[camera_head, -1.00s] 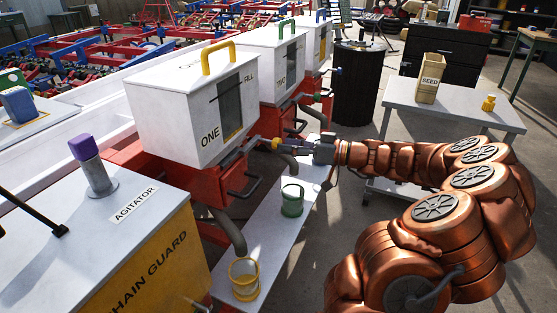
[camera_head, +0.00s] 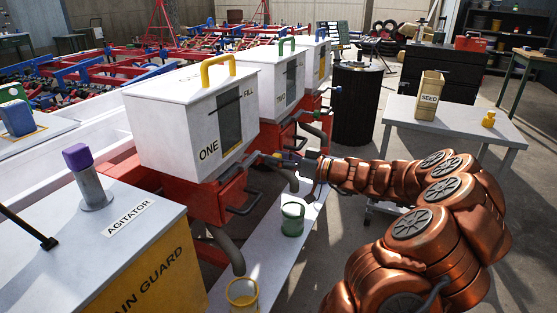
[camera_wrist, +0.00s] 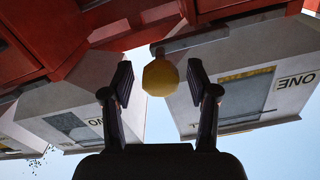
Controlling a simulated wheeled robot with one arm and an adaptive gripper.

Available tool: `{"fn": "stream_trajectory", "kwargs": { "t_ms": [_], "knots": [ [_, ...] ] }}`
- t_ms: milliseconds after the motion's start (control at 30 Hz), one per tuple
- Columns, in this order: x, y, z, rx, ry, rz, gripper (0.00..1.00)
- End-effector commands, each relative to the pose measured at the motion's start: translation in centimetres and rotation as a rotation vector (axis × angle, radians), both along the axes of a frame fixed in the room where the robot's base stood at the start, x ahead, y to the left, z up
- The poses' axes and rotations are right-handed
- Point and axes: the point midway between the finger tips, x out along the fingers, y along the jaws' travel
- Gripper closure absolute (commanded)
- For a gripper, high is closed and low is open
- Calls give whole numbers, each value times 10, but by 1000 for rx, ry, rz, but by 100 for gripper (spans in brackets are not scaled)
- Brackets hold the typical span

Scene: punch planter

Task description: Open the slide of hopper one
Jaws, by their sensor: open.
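Hopper one (camera_head: 190,125) is a white box with a yellow top handle, the word ONE and a dark window. It stands on a red frame. A yellow knob (camera_wrist: 160,77) on a grey bar, seen in the wrist view, sticks out below hopper one (camera_wrist: 285,90). My gripper (camera_wrist: 160,74) is open, with one finger on each side of the knob in that view. I cannot tell if either finger touches it. In the head view my gripper (camera_head: 284,160) is level with the red frame, at hopper one's right side, and largely hides the knob.
Hopper two (camera_head: 280,85) stands just behind. Below my gripper is a grey bench (camera_head: 268,262) with a green cup (camera_head: 292,218) and a yellow cup (camera_head: 242,293). A chain guard box (camera_head: 150,270) is at the front left. A table (camera_head: 450,118) holds a seed box (camera_head: 429,95).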

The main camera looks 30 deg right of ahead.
Motion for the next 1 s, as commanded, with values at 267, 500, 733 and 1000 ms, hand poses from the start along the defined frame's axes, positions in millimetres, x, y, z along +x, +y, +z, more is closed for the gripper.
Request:
{"fn": "stream_trajectory", "kwargs": {
  "t_ms": [267,500,733,1000],
  "knots": [
    [0,0,0,0,0,0,47],
    [0,0,0,0,0,0,72],
    [0,0,0,0,0,-1,96],
    [0,-1,0,0,0,-2,100]
  ]
}}
